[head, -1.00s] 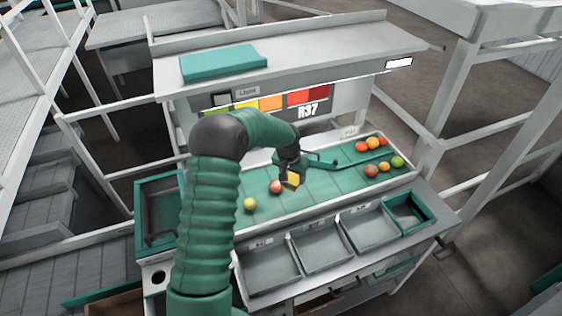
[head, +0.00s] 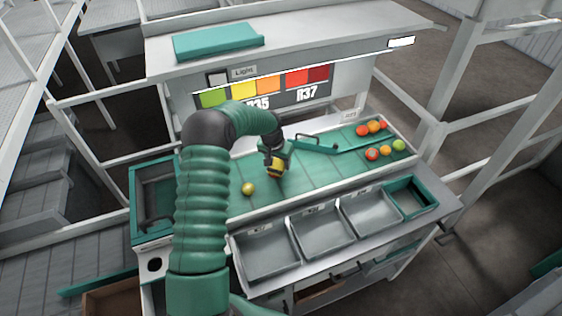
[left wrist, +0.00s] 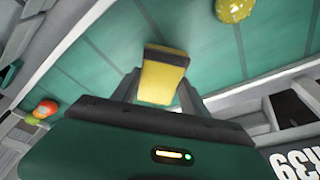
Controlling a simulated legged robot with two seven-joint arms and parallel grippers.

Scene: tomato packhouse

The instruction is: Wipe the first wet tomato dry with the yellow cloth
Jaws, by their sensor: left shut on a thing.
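My left gripper (head: 275,162) is shut on the yellow cloth (left wrist: 163,78), a folded pad between its two fingers in the left wrist view. In the head view the yellow cloth (head: 276,166) is low over the green sorting belt (head: 315,173). A sliver of red-brown shows just under it; most of what is there is hidden, and I cannot tell whether the cloth touches it. A yellow-green tomato (head: 248,188) lies to the left, apart from the cloth. In the left wrist view this tomato (left wrist: 233,9) has a speckled, wet-looking skin. My right gripper is not in view.
Several red, orange and green tomatoes, one a red tomato (head: 372,154), lie at the belt's right end near a green divider (head: 345,145). Grey trays (head: 268,252) line the front edge. A shelf (head: 330,35) overhangs the colour chart (head: 271,85).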

